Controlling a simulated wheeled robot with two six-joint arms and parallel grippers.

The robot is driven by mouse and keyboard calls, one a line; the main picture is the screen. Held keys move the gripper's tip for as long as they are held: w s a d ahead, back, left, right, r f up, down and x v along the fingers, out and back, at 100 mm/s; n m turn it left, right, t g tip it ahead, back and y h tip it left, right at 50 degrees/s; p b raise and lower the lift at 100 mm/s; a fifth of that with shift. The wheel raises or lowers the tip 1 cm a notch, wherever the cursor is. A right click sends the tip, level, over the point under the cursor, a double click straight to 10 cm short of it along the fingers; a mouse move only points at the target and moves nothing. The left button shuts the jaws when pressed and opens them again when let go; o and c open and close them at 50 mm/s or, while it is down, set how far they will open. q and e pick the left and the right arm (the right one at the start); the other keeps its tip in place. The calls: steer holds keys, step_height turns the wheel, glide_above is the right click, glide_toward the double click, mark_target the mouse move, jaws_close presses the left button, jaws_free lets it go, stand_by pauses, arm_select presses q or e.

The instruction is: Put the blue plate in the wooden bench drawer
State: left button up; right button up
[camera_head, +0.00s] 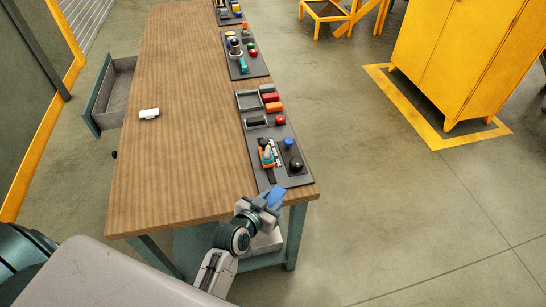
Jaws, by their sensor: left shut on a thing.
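The blue plate (274,194) is a small blue piece at the bench's near right corner. My left gripper (264,201) is shut on it, and the fingers hide part of it. I cannot tell whether the plate touches the bench top or is held above it. The wooden bench (185,110) has a brown top and teal legs. Its drawer (112,92) stands pulled out from the left side, with a teal front and a grey inside that looks empty where visible. My right gripper is not in view.
Dark panels (296,178) with coloured buttons, blocks and tools line the bench's right edge. A small white object (149,113) lies on the left of the top. The middle is clear. A yellow cabinet (455,60) stands at right; the floor between is free.

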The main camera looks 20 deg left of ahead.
arm_select(q)
steer(key=b, duration=0.4)
glide_above(274, 180)
steer(key=shift+s+f, duration=0.1)
steer(key=shift+f, duration=0.65)
step_height(274, 180, down, 3)
steer(key=b, duration=0.3)
steer(key=shift+f, duration=0.15)
steer(key=shift+f+b, duration=0.15)
steer(key=shift+b, duration=0.15)
steer(key=o, duration=0.8)
